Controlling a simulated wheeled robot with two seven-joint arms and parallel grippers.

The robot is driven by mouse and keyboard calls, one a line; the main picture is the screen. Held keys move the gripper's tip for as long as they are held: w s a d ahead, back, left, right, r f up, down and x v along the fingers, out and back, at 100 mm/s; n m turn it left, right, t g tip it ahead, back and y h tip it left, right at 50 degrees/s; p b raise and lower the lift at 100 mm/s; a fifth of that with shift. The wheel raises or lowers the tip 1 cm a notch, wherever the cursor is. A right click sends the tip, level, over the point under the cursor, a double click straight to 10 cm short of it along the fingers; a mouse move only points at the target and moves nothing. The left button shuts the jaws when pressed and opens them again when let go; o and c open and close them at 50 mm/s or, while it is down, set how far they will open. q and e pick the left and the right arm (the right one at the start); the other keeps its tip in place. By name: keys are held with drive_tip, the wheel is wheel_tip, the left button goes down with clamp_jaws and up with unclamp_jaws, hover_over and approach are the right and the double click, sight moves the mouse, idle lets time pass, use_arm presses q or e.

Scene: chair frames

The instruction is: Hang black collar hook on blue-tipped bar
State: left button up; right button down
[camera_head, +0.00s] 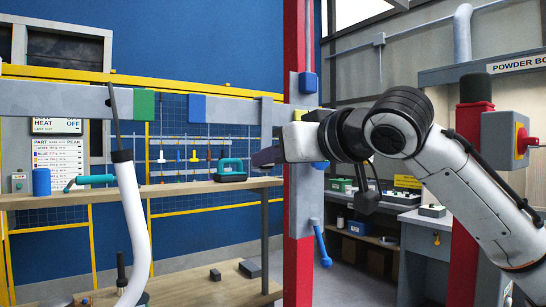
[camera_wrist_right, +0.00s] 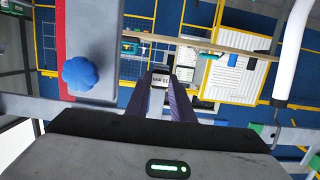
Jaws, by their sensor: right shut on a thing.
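A white curved tube with a black collar (camera_head: 121,156) stands at the left of the head view. A thin dark rod rises from the collar across the green-tipped grey bar; I cannot tell whether it hooks over it. The tube (camera_wrist_right: 296,50) also shows at the right of the wrist view. The blue-tipped bar (camera_head: 235,110) runs left from the red post, its blue tip (camera_head: 197,108) facing the green tip (camera_head: 143,104). My right gripper (camera_head: 265,156) is below this bar. My left gripper is out of view.
A wooden shelf (camera_head: 175,188) below carries a teal-handled tool (camera_head: 231,170) and a blue cylinder (camera_head: 41,182). The gap between the two bar tips is clear.

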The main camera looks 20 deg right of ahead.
drive_tip(key=shift+f, duration=0.25)
drive_tip(key=c, duration=1.5)
unclamp_jaws()
drive_tip(key=shift+o, duration=0.2)
drive_tip(key=v, duration=0.8)
drive_tip(key=shift+b, duration=0.35)
